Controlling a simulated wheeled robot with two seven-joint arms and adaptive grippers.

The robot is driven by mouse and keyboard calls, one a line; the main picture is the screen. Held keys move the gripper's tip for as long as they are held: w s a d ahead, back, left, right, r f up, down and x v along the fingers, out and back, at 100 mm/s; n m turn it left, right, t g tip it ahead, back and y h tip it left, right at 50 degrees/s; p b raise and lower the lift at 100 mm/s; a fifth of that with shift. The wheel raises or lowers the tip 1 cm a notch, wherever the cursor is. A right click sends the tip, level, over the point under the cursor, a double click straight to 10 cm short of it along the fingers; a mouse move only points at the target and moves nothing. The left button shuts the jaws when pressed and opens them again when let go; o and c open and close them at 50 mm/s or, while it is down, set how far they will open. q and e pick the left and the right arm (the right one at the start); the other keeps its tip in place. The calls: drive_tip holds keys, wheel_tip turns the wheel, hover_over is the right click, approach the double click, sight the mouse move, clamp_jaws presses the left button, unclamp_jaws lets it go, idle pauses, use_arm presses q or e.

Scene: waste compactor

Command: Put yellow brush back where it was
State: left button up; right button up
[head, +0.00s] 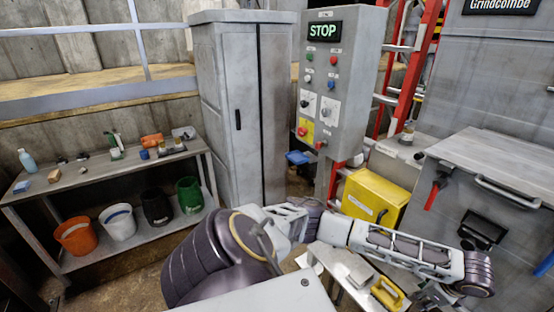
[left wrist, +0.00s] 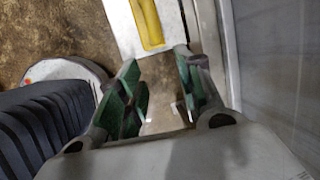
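The yellow brush (head: 388,292) lies on a narrow light surface at the lower right of the head view. In the left wrist view a yellow piece (left wrist: 148,22), which looks like the brush's handle, lies on a pale board just beyond the fingertips. My left gripper (left wrist: 157,60) has green finger pads, spread apart with nothing between them. The gap between the fingers points toward the yellow piece. In the head view my left arm reaches right, and its gripper is hard to make out near the bottom edge. My right gripper is not in view.
A shelf bench (head: 85,178) at left holds bottles and small tools, with several buckets (head: 75,236) below. A grey cabinet (head: 240,110), a STOP panel (head: 342,80), a yellow box (head: 372,197) and a grey machine (head: 490,165) stand behind my arm.

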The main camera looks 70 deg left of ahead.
use_arm(q)
drive_tip(key=w+d+n+t+h, duration=0.3)
drive_tip(key=d+t+h, duration=0.35)
drive_tip(key=d, duration=1.25)
drive_tip(key=a+f+n, duration=0.2)
drive_tip(key=a+f, duration=0.1)
drive_tip(key=f, duration=0.6)
drive_tip(key=a+f+n, duration=0.2)
drive_tip(key=a+f, duration=0.2)
drive_tip(key=f, duration=0.5)
drive_tip(key=s+a+f+n+g+y, duration=0.1)
drive_tip(key=s+a+f, duration=0.4)
drive_tip(key=f, duration=0.4)
drive_tip(key=s+a+f+n+g+y, duration=0.1)
drive_tip(key=s+a+f+n+g, duration=0.15)
drive_tip(key=s+f, duration=0.55)
drive_tip(key=s+a+f+g, duration=0.1)
drive_tip(key=s+f, duration=0.5)
drive_tip(key=s, duration=0.6)
drive_tip(key=s+a+f+n+g, duration=0.1)
drive_tip(key=s+a+f, duration=0.2)
drive_tip(key=s+f, duration=0.4)
drive_tip(key=s+a+f+n+g+y, duration=0.1)
drive_tip(key=s+f, duration=0.5)
drive_tip(key=s, duration=1.3)
drive_tip(key=shift+s+a+f, duration=0.2)
drive_tip(key=shift+a+f, duration=0.2)
drive_tip(key=shift+a, duration=0.05)
